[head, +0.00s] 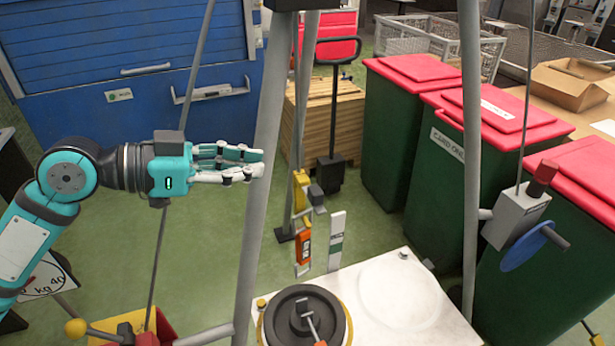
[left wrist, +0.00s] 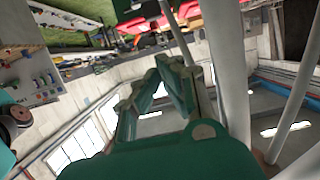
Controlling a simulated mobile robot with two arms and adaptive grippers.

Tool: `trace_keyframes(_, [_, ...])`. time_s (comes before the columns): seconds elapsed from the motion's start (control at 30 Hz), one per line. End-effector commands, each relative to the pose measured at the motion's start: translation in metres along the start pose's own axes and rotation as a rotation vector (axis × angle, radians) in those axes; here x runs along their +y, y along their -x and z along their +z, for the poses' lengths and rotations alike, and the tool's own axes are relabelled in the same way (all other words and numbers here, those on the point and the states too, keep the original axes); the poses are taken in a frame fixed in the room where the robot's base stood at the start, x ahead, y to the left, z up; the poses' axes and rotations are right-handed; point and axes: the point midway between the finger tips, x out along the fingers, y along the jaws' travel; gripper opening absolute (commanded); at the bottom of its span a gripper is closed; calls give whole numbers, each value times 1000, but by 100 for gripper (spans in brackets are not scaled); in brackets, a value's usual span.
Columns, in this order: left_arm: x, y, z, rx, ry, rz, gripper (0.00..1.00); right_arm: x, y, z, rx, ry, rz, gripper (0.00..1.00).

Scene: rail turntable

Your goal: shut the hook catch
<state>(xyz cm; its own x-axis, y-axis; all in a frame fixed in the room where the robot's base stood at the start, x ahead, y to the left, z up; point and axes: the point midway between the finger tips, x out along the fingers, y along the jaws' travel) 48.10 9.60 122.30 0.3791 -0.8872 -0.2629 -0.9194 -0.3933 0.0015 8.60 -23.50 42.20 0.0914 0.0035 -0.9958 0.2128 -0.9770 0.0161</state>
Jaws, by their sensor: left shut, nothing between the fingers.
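My left gripper (head: 255,163) reaches in from the left in the head view. Its fingers are shut, empty and pointing right, with the tips at the grey tripod leg (head: 260,190). Its fingers also show in the left wrist view (left wrist: 166,65). A yellow hanging piece (head: 301,190), perhaps the hook block, hangs right of and a little below the fingertips, apart from them. A small grey part (head: 317,196) sits beside it. An orange piece (head: 303,246) hangs lower. The catch is too small to tell whether it is open or shut. My right gripper is not in view.
A winch box (head: 515,218) with a blue wheel (head: 527,248) is on the right tripod leg. Green bins (head: 400,150) with red lids stand behind.

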Motion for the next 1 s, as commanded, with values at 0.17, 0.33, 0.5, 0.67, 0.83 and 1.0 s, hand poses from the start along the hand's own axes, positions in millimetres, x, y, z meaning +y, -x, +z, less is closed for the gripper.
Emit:
trace_keyframes(0.17, [0, 7, -14, 20, -5, 10, 0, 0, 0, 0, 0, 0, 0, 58])
trace_keyframes(0.33, [1, 7, -14, 21, -4, 11, 0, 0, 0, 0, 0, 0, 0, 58])
trace_keyframes(0.5, [1, 4, -15, 22, -3, 12, 0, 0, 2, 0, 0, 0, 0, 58])
trace_keyframes(0.67, [1, -12, -18, 23, -3, 14, 0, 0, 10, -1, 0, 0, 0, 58])
trace_keyframes(0.83, [3, -47, -21, 24, -2, 16, 0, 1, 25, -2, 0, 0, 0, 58])
trace_keyframes(1.0, [2, -84, -21, 24, -1, 15, 0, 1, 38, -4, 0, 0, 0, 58])
